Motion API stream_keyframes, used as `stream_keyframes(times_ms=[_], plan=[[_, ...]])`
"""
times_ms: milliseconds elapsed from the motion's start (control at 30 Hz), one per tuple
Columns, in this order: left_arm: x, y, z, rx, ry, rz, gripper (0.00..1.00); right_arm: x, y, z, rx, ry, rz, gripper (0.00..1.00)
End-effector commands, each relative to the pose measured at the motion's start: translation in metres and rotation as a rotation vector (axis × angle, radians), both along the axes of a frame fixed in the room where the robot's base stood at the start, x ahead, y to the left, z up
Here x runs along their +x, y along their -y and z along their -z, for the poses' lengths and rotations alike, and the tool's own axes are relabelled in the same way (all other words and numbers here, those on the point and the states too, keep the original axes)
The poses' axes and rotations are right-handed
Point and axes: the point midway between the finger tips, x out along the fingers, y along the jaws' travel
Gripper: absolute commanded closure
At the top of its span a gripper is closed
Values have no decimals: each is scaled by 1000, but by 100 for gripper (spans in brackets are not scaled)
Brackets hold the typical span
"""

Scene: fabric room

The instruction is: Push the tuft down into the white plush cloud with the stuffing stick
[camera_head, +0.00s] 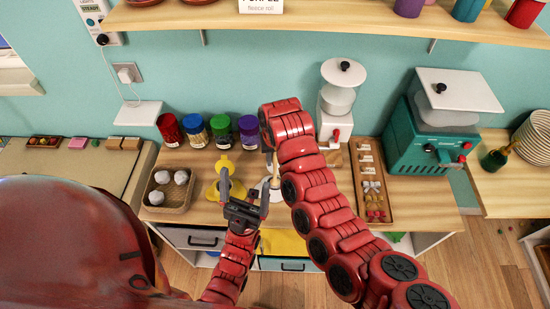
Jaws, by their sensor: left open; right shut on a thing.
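The white plush cloud (276,195) sits on the table at the middle, mostly hidden behind my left gripper and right arm. My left gripper (244,187) is open at the cloud's left side, its fingers spread; I cannot tell whether it touches the cloud. My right gripper (269,157) is largely hidden by its own arm and points down above the cloud. It is shut on a thin pale stick (276,176), which looks like the stuffing stick and reaches down to the cloud. The tuft at the cloud cannot be made out.
A wicker basket (151,207) with white balls stands left. A yellow object (225,167) is behind my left gripper. Several coloured jars (221,131) line the back. A white-topped dispenser (337,100), a wooden tray (373,197) of small parts and a teal machine (420,130) stand right.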

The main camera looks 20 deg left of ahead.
Motion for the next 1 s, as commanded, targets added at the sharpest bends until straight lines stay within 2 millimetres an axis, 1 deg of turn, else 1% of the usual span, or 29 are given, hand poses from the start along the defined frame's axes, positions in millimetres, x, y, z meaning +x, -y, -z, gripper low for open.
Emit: stream_keyframes(times_ms=[1000], plan=[[0, 0, 12, 0, 0, 0, 10, 0, 0, 19, 0, -1, 0, 100]])
